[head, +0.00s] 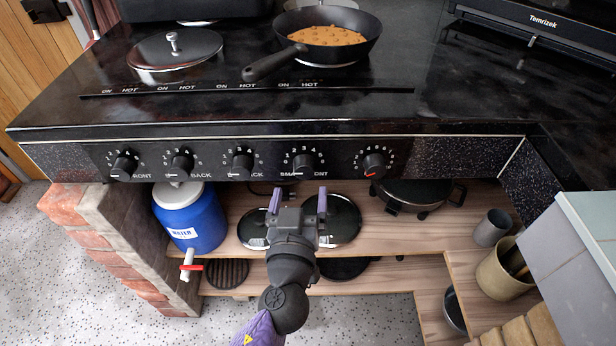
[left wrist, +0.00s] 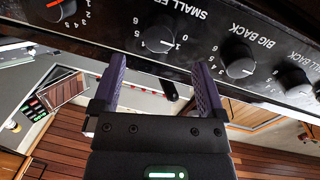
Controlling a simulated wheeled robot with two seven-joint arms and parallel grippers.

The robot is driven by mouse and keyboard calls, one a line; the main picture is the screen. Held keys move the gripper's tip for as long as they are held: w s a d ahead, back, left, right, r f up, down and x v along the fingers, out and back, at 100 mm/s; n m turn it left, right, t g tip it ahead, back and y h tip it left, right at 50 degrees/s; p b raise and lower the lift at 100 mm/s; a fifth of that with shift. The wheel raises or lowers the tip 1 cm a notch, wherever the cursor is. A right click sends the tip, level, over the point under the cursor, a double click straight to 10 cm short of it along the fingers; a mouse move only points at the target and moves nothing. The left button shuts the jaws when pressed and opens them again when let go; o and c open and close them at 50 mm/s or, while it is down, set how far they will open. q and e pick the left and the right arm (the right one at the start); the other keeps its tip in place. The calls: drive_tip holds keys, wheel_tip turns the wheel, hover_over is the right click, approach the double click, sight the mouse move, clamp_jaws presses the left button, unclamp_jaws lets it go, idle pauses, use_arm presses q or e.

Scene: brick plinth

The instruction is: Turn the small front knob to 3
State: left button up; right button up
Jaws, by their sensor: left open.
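The small front knob (head: 303,164) is a round black dial on the black control panel (head: 335,151), fourth from the left. It also shows in the left wrist view (left wrist: 159,38), under the SMALL FRONT lettering. Its white mark appears to point toward the low end of its scale, but the exact number is hard to read. My left gripper (head: 298,200) is just below and in front of this knob, its purple fingers apart with nothing between them. In the left wrist view the open fingers (left wrist: 160,68) point toward the knob, with a gap between. My right gripper is not in view.
Other knobs flank it: a big back knob (head: 241,163) to the left and a red-marked knob (head: 374,165) to the right. A pan (head: 363,52) and a lid (head: 174,47) are on the hob. A blue water container (head: 189,220) and cookware stand on the shelf below.

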sight(303, 174)
use_arm(q)
drive_tip(key=w, duration=0.4)
drive_tip(key=shift+w+d+f, duration=0.1)
drive_tip(key=shift+w+d, duration=0.15)
drive_tip(key=shift+w, duration=0.5)
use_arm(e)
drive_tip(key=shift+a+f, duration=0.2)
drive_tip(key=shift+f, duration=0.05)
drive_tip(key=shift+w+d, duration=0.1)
use_arm(q)
drive_tip(key=shift+c, duration=0.7)
clamp_jaws()
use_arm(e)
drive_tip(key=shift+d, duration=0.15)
